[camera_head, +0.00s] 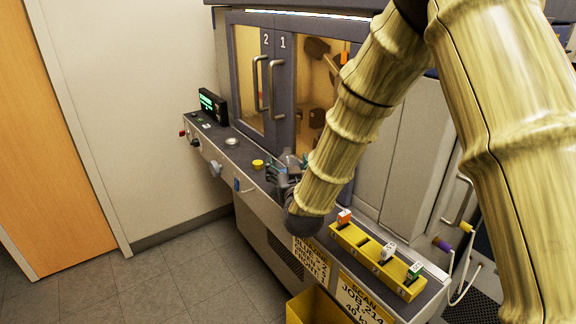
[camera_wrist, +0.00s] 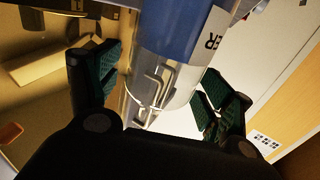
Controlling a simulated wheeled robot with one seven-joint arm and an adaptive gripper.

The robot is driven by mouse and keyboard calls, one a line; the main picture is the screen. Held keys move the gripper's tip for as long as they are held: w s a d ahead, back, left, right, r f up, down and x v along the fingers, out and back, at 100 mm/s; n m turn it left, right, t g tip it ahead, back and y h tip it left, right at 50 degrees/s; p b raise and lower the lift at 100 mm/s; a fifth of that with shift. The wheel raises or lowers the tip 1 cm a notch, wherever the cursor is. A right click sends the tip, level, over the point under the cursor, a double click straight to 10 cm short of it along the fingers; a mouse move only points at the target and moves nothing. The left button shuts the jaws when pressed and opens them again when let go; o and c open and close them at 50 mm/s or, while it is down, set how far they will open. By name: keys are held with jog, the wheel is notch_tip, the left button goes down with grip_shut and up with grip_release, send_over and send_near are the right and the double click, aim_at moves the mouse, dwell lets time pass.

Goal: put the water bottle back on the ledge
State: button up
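The water bottle is clear with a blue and white label that carries dark letters. In the wrist view the bottle (camera_wrist: 178,35) stands between the two fingers of my gripper (camera_wrist: 160,88), with green-black pads on either side. Whether both pads press on it is not clear. In the head view my gripper (camera_head: 284,174) is low over the ledge (camera_head: 222,150) of the machine, and the bottle (camera_head: 289,160) shows small and partly hidden at the fingers. I cannot tell whether its base touches the ledge.
Behind the ledge are cabinet doors with handles (camera_head: 272,85). A yellow button (camera_head: 257,165) and a small display (camera_head: 212,107) lie to the left. A yellow rack (camera_head: 362,246) with colored pieces sits to the right. A yellow bin (camera_head: 313,308) stands below on the floor side.

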jog(key=shift+r, duration=0.1)
jog(key=shift+s, duration=0.1)
jog(key=s+d+b, duration=0.1)
jog(key=s, duration=1)
jog(key=shift+s+d, duration=0.35)
jog(key=shift+d, duration=0.05)
